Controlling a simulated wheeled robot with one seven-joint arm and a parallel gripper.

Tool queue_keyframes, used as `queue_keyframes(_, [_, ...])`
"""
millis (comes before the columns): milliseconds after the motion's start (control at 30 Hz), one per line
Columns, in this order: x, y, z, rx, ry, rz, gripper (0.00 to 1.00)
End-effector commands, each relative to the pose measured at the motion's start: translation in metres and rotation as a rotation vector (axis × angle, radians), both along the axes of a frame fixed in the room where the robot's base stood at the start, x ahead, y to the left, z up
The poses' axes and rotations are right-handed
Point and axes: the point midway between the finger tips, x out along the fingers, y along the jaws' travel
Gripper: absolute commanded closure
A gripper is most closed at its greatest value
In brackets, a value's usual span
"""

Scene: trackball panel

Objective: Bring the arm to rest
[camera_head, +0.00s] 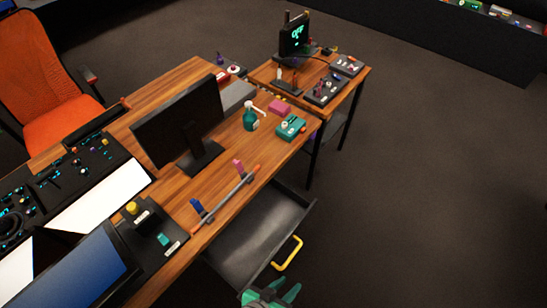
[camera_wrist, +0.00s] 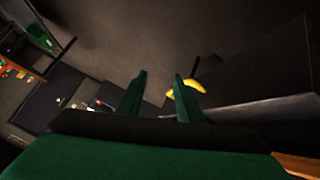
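My gripper (camera_head: 271,291) shows at the bottom edge of the head view, with green fingers. It is in front of the open drawer, near the drawer's yellow handle. In the wrist view the two green fingers of my gripper (camera_wrist: 157,88) stand apart with nothing between them. The gripper is open and empty. Most of my arm is outside the head view.
The open grey drawer (camera_head: 258,232) juts from the wooden desk (camera_head: 222,175), its yellow handle (camera_head: 288,254) at the front. In the wrist view the handle (camera_wrist: 188,86) shows close behind the right finger. A monitor (camera_head: 180,118) stands on the desk. Dark floor (camera_head: 420,190) is clear at right.

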Motion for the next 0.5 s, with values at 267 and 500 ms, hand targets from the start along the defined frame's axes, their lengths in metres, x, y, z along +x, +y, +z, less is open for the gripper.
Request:
queue_keyframes(267, [-0.021, 0.039, 0.034, 0.060, -0.232, 0.235, 0.67])
queue_keyframes(500, [-0.047, 0.051, 0.085, 0.113, -0.433, 0.404, 0.67])
